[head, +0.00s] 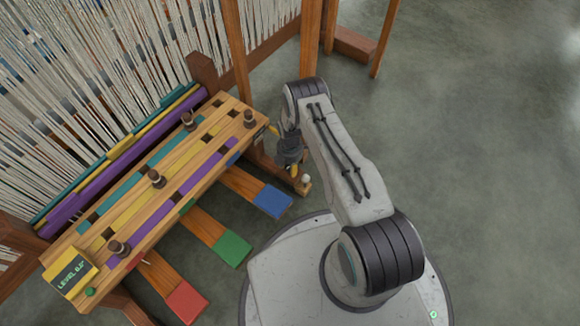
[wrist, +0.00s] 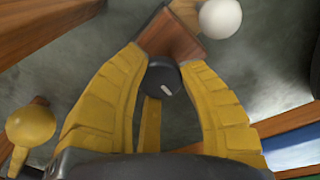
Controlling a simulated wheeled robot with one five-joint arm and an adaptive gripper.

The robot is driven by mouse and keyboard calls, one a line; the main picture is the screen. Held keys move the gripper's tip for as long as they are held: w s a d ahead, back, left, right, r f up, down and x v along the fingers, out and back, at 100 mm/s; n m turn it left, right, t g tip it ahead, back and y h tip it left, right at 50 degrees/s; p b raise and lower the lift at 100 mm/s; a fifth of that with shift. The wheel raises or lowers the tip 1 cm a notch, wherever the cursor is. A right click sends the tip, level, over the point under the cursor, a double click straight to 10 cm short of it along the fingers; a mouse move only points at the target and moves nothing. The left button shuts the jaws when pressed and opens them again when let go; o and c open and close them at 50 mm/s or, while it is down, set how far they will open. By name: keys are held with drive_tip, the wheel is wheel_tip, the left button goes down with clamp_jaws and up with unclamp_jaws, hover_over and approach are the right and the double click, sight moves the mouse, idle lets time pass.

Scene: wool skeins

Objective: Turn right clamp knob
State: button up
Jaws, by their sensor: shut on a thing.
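A dark round knob (wrist: 163,80) with a short white mark sits between the yellow fingers of my gripper (wrist: 160,66) in the wrist view. The fingers close on it from both sides near their tips. A brown wooden block (wrist: 168,35) lies just beyond the knob. In the head view my gripper (head: 294,168) points down at the right end of the loom's wooden beam (head: 130,215); the arm and gripper hide the dark knob there.
A white ball (wrist: 220,17) is close beyond the fingertips; a yellow ball-ended part (wrist: 30,125) is at left. Blue (head: 272,200), green (head: 232,248) and red (head: 187,301) treadles jut out nearby. A display box (head: 70,272) sits at the beam's left end. Floor at right is clear.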

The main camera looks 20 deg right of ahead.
drive_tip(key=m+b, duration=0.1)
drive_tip(key=m, duration=0.1)
drive_tip(key=m+b, duration=0.1)
drive_tip(key=m, duration=0.1)
drive_tip(key=shift+f+m, duration=0.2)
drive_tip(key=shift+m, duration=0.1)
drive_tip(key=m, duration=0.3)
drive_tip(key=shift+r+m+b, duration=0.1)
drive_tip(key=shift+m+b, duration=0.3)
drive_tip(key=m, duration=0.4)
drive_tip(key=shift+m, duration=1.7)
drive_tip(key=o, duration=1.2)
